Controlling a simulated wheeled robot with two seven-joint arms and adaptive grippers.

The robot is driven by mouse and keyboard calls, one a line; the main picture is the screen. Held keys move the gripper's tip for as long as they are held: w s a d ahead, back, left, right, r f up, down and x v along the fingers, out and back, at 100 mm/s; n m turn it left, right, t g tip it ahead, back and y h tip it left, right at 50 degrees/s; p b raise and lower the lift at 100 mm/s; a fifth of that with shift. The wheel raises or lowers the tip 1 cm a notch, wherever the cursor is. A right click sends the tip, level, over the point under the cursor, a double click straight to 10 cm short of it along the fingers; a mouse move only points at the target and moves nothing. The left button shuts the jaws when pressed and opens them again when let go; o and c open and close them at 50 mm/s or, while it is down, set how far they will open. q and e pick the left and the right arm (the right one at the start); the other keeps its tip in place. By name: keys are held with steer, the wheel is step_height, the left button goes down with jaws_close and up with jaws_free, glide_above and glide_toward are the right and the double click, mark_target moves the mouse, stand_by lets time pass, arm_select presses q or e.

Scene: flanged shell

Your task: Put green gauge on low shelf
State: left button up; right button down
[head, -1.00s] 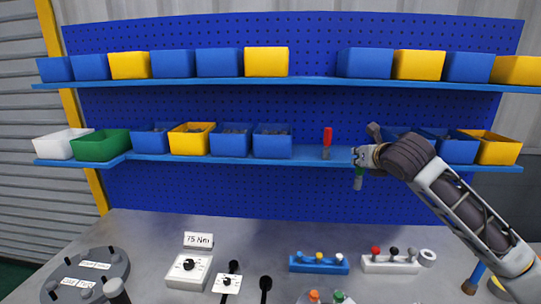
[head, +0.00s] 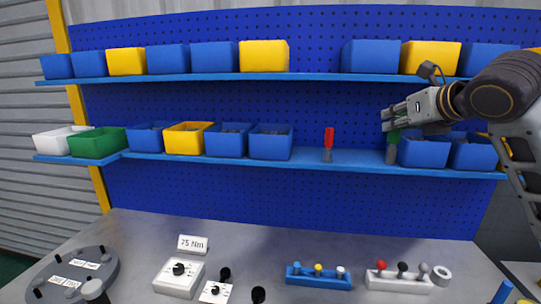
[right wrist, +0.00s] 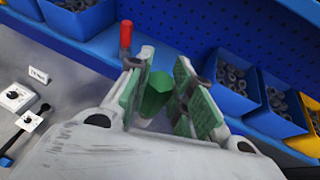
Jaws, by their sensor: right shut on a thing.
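The green gauge (head: 392,153) has a green top and a grey lower part. It stands upright at the low shelf (head: 350,157), just left of a blue bin. I cannot tell whether its lower end touches the shelf. My right gripper (head: 390,122) comes from the right and is shut on its green top. In the right wrist view the green gauge (right wrist: 154,97) sits between the fingers of my right gripper (right wrist: 158,90). A red gauge (head: 328,139) stands on the same shelf to the left; it also shows in the right wrist view (right wrist: 126,36). My left gripper is out of view.
A blue bin (head: 424,152) stands close right of the gauge, and another blue bin (head: 270,145) left of the red one. The upper shelf (head: 315,77) runs above the gripper. Shelf space between the two gauges is free.

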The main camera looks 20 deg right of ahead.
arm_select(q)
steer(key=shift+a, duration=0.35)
arm_select(e)
steer(key=shift+w, duration=0.2)
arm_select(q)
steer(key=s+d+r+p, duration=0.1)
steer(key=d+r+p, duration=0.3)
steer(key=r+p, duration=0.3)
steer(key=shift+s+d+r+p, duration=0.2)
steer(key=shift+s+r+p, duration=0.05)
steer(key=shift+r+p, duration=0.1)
arm_select(e)
steer(key=w+d+f, duration=0.1)
steer(key=w+d, duration=0.3)
steer(key=w, duration=0.4)
steer(key=w+d+f, duration=0.2)
steer(key=w+d, duration=0.3)
steer(key=w, duration=0.3)
steer(key=shift+w+d+f, duration=0.2)
steer(key=shift+w, duration=0.2)
steer(key=shift+f, duration=0.1)
arm_select(q)
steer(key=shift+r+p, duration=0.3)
steer(key=shift+p, duration=0.05)
arm_select(e)
steer(key=shift+w+d+f, duration=0.1)
steer(key=shift+w+f, duration=0.05)
steer(key=shift+f, duration=1.5)
